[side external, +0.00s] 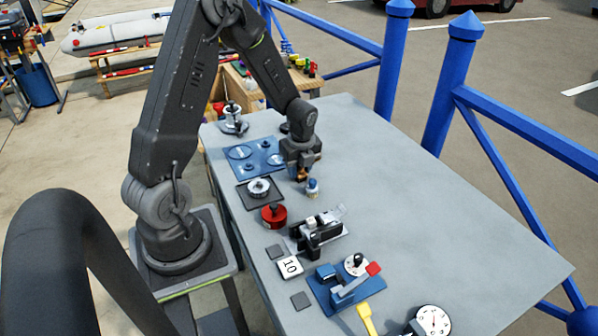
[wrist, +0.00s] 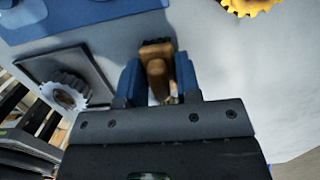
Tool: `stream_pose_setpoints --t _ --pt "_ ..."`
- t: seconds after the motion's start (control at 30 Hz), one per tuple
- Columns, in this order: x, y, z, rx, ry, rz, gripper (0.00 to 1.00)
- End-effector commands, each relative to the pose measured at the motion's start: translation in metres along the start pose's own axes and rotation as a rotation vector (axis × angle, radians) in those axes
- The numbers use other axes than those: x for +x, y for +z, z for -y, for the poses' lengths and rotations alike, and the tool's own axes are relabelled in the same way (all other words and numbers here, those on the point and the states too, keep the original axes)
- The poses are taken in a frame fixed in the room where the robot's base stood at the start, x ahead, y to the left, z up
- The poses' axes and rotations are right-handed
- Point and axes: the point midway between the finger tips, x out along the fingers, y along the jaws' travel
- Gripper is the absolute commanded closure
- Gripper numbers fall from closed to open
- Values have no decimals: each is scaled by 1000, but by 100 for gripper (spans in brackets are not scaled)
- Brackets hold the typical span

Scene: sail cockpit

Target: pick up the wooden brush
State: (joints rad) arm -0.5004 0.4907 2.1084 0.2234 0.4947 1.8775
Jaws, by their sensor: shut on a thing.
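The wooden brush (wrist: 157,68) shows in the wrist view as a brown block-like piece between the two blue fingers. My gripper (wrist: 159,85) is shut on it, with one finger against each side. In the side view my gripper (side external: 302,176) points down over the grey table, behind the red round part. Only a small brown bit of the brush (side external: 302,173) shows there, between the fingers. I cannot tell from these frames whether the brush touches the table. The brush's lower end is hidden by the gripper body in the wrist view.
A small blue and white piece (side external: 312,187) stands close beside my gripper. A blue plate (side external: 268,146), a dark square plate with a silver gear (side external: 259,188), a red round part (side external: 274,215) and a black clamp-like device (side external: 318,234) are nearby. The table's right side (side external: 450,240) is clear.

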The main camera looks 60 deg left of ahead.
Motion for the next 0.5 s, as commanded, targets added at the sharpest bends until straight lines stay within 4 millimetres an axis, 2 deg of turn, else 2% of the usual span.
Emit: stream_pose_setpoints --t 0.3,0.5 --pt "-3 0 0 0 -1 1 92" --pt "-20 3 1 0 -3 3 92"
